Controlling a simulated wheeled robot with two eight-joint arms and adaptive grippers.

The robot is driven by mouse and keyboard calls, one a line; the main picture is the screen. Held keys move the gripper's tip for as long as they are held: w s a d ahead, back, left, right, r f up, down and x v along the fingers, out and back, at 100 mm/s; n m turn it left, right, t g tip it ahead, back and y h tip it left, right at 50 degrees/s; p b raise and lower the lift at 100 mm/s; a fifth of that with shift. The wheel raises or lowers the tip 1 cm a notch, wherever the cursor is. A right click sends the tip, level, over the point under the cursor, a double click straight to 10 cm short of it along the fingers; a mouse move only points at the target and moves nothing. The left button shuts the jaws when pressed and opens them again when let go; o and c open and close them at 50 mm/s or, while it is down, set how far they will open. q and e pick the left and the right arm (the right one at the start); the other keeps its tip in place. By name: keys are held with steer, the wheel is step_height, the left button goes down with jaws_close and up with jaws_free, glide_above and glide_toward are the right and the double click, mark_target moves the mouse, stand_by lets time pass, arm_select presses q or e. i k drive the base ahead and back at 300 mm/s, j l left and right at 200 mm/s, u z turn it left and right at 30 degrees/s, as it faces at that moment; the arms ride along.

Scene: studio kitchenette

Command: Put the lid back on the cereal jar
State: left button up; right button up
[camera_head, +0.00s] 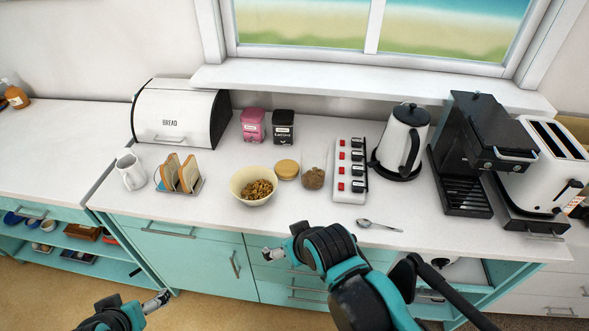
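The cereal jar (314,178) looks like a small clear jar with brown contents, standing on the white counter. A round tan lid (287,169) lies flat just left of the jar, apart from its top. My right gripper (270,254) is in front of the counter's front edge, below and left of the jar, touching neither jar nor lid. My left gripper (158,300) is low at the lower left, in front of the teal cabinets and far from both. The fingers of both grippers are too small to show whether they are open or shut.
A cream bowl of cereal (238,183) stands left of the lid. A toast rack (181,187), bread box (178,114), pink and black canisters, a switched power strip (350,170), kettle (401,140) and spoon (379,225) surround it. Counter is clear in front of the jar.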

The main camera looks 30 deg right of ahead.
mark_target(314, 152)
steer(key=i+j+z, duration=0.65)
steer(key=i, duration=0.2)
